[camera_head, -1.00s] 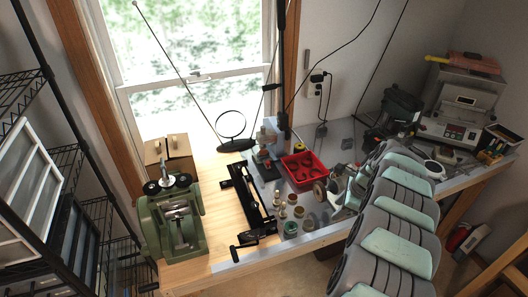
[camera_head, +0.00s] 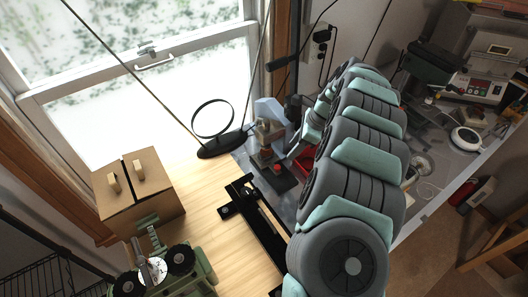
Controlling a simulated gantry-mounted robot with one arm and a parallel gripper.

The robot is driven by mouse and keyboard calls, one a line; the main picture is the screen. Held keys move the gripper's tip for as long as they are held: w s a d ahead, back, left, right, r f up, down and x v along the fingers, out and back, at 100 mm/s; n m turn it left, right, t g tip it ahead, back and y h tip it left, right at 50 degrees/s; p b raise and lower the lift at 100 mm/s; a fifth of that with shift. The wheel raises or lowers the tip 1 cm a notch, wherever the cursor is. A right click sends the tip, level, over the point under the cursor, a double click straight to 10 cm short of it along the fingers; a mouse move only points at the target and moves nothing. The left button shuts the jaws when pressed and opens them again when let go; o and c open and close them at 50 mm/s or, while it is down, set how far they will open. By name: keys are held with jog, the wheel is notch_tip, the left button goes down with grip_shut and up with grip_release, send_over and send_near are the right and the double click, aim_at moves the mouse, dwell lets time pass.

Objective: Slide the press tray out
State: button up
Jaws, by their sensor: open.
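A small bench press (camera_head: 265,135), with a pale grey frame and a brownish block, stands on the bench beyond the black rail. A dark flat plate (camera_head: 284,182), seemingly its tray, lies at its foot, with a small red part above its near end. My gripper (camera_head: 296,150) is small and partly hidden at the far end of my grey and teal arm. It is just right of the press, apart from the plate as far as I can tell. Its jaws are open and I see nothing held.
A black slotted rail (camera_head: 258,222) lies nearer on the wooden bench. A red bin (camera_head: 304,161) is mostly hidden behind my arm. A black ring stand (camera_head: 222,146) is left of the press. A cardboard box (camera_head: 138,190) and green machine (camera_head: 165,270) stand at left.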

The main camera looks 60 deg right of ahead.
aim_at(278, 166)
jog(key=p+x, duration=0.1)
jog(key=x, duration=0.8)
jog(key=shift+s+f, duration=0.1)
jog(key=shift+x, duration=1.1)
jog(key=shift+c, duration=0.5)
grip_shut()
